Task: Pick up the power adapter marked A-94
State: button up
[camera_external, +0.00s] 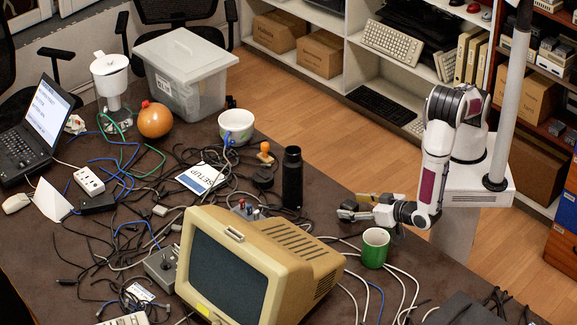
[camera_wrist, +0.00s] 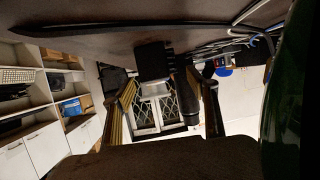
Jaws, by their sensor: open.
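No A-94 marking is readable in either view, so I cannot tell which thing is the marked adapter. In the external view a black box (camera_external: 97,203) lies among cables at the left, near a white power strip. My gripper (camera_external: 350,207) is low over the table's right part, pointing left, open and empty. In the wrist view, which is upside down, its fingers (camera_wrist: 164,112) stand apart. A dark block (camera_wrist: 152,60) shows between them, beside the black bottle (camera_wrist: 188,100); I cannot tell what the block is.
A green mug (camera_external: 374,248) stands close to my gripper, on the near side. A black bottle (camera_external: 291,178) stands ahead of it. A beige monitor (camera_external: 250,268) fills the near middle. Tangled cables cover much of the table. A grey switch box (camera_external: 161,268) lies left of the monitor.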

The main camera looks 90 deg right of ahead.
jog(key=c, duration=1.3)
jog(key=shift+r, duration=0.1)
notch_tip(320, 180, up, 10)
dwell(0.3)
dwell(0.5)
